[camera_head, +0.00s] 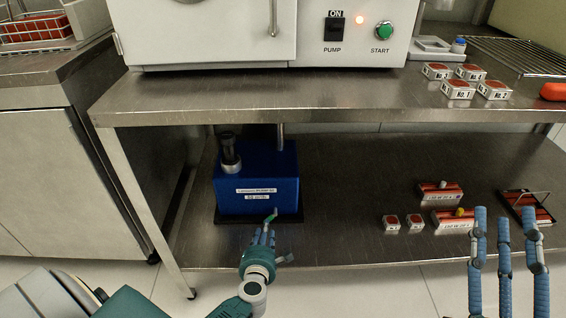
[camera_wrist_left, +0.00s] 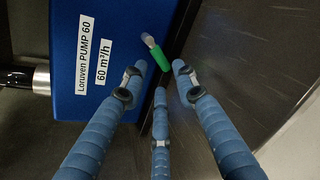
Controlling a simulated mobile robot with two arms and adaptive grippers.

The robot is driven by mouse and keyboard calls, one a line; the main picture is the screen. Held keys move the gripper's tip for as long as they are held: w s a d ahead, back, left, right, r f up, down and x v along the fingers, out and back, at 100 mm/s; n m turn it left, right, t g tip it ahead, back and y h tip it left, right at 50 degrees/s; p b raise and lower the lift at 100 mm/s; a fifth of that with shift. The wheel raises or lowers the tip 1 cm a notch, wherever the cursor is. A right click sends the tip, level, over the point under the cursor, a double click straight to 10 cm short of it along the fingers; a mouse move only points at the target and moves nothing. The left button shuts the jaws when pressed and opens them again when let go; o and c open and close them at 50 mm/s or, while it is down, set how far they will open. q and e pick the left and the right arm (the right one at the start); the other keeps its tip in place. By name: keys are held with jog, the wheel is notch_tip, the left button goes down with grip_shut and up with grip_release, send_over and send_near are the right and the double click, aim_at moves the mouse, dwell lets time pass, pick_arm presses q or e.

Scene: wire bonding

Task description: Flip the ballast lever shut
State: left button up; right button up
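The blue pump (camera_head: 257,177) stands on the lower shelf, with labels on its front. Its ballast lever has a green handle (camera_head: 271,215) low at the front; in the left wrist view the green handle (camera_wrist_left: 160,62) points toward my fingers, slanting from a pale pivot (camera_wrist_left: 149,40). My left gripper (camera_head: 264,233) reaches in from the front; its three fingers (camera_wrist_left: 158,76) are spread open around the lever's end. Whether any finger touches it I cannot tell. My right gripper (camera_head: 505,215) is open and empty, in front of the lower shelf at the right.
A machine with a PUMP switch (camera_head: 335,28) and START button (camera_head: 383,30) stands on the upper shelf (camera_head: 250,100), which overhangs the pump. Several small labelled boxes (camera_head: 459,89) sit at its right. Red blocks (camera_head: 453,218) lie on the lower shelf; its middle (camera_head: 345,200) is free.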

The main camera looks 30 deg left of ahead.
pick_arm(q)
jog(key=v, duration=0.3)
jog(key=p+v, duration=0.1)
jog(key=v, duration=0.1)
jog(key=shift+r, duration=0.3)
jog(key=s+d+r+m+t, duration=0.1)
jog(key=d+r+m+t, duration=0.1)
jog(key=r, duration=0.9)
jog(key=d+r+m+t+y+b, duration=0.1)
jog(key=d+r+m+t, duration=0.2)
jog(key=r, duration=0.9)
jog(key=s+d+r+m+t+y+b, duration=0.1)
jog(key=d+r+m+t, duration=0.2)
jog(key=r+m+t, duration=0.2)
jog(key=shift+s+d+r+m+t, duration=0.3)
jog(key=shift+r+m, duration=1.5)
jog(key=shift+r, duration=1.75)
pick_arm(e)
jog(key=shift+f, duration=0.2)
